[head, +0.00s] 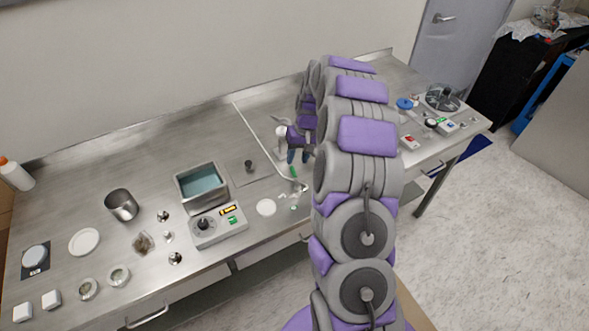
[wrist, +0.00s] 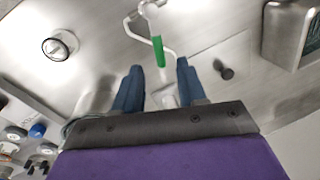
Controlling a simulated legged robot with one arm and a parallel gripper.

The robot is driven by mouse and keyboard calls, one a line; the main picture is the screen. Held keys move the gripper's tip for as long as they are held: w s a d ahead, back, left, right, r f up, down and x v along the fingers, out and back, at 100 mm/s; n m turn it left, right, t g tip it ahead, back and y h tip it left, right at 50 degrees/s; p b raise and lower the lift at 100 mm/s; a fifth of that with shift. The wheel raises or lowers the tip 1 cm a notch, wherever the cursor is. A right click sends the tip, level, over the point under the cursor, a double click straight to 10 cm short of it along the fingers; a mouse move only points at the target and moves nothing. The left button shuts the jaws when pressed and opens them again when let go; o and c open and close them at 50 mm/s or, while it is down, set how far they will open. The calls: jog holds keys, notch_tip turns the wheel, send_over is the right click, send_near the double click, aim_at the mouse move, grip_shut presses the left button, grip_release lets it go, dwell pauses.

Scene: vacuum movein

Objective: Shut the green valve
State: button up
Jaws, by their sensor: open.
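The green valve handle (wrist: 158,50) shows in the wrist view as a short green bar on a bent white tube (wrist: 137,25). In the head view the green handle (head: 294,172) is small, just below my gripper (head: 298,157), over the steel bench. My gripper also shows in the wrist view (wrist: 159,76), with its two blue fingers apart and nothing held between them. The handle appears beyond the fingertips, roughly in line with the gap between them. I cannot tell whether anything touches. My arm hides part of the bench in the head view.
A heated bath (head: 202,186) with a control box stands left of the valve. A dark knob (head: 249,166) sits between them. A white dish (head: 266,207) and small loose pieces lie near the front edge. The bench is clear at the back left.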

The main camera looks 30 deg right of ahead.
aim_at(294, 171)
jog(key=shift+w+a+f+b, duration=0.1)
jog(key=shift+a+f+b, duration=0.1)
jog(key=shift+f, duration=1.15)
jog(key=shift+a+f+b, duration=0.15)
jog(key=shift+a+f, duration=0.05)
jog(key=shift+f, duration=1.1)
jog(key=shift+c, duration=0.3)
grip_shut()
